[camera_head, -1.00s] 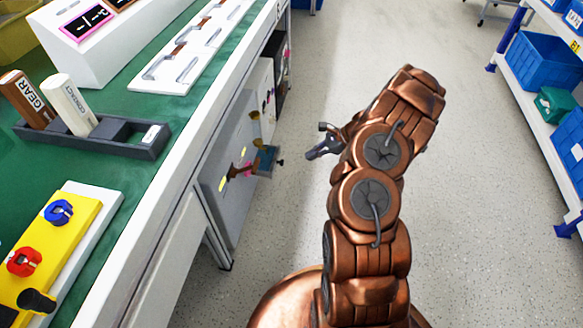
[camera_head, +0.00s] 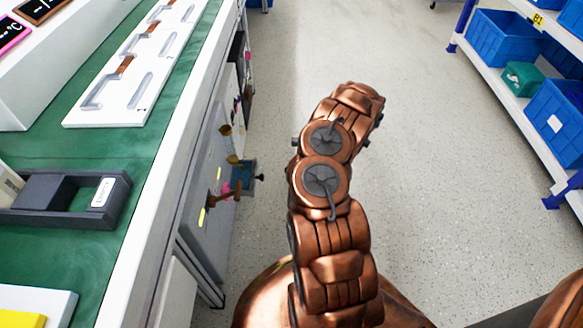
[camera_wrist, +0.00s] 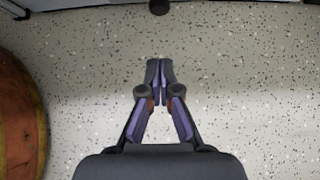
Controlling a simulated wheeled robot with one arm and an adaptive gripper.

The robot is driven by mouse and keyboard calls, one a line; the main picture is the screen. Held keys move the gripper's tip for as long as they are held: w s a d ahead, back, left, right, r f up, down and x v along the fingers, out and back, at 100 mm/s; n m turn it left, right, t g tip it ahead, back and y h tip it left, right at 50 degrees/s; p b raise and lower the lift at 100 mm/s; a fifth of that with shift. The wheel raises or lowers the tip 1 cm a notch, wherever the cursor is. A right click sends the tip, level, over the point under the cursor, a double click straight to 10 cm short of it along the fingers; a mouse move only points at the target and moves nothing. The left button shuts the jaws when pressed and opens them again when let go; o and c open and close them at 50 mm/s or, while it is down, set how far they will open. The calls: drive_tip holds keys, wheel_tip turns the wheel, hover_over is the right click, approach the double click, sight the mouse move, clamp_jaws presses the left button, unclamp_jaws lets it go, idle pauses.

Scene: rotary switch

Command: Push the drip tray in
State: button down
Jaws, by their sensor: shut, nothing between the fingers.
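What looks like the drip tray is a small blue tray (camera_head: 245,172) sticking out of the front of the grey cabinet under the bench, with a black knob (camera_head: 260,177) on its outer end. A dark round knob (camera_wrist: 159,6) also shows at the top edge of the wrist view, ahead of my fingertips; it looks like the same knob. My gripper (camera_wrist: 159,72) is shut and empty over the speckled floor, apart from the knob. In the head view my arm hides most of the gripper, to the right of the tray.
The bench (camera_head: 150,215) runs along the left. A shelf with blue bins (camera_head: 558,122) stands right. The floor (camera_head: 430,170) between is clear.

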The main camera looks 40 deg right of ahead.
drive_tip(key=w+a+f+b, duration=0.3)
drive_tip(key=w+a+f, duration=0.1)
drive_tip(key=w+a, duration=0.1)
drive_tip(key=shift+a+b, duration=0.3)
drive_tip(key=shift+a, duration=0.2)
drive_tip(key=shift+w, duration=0.15)
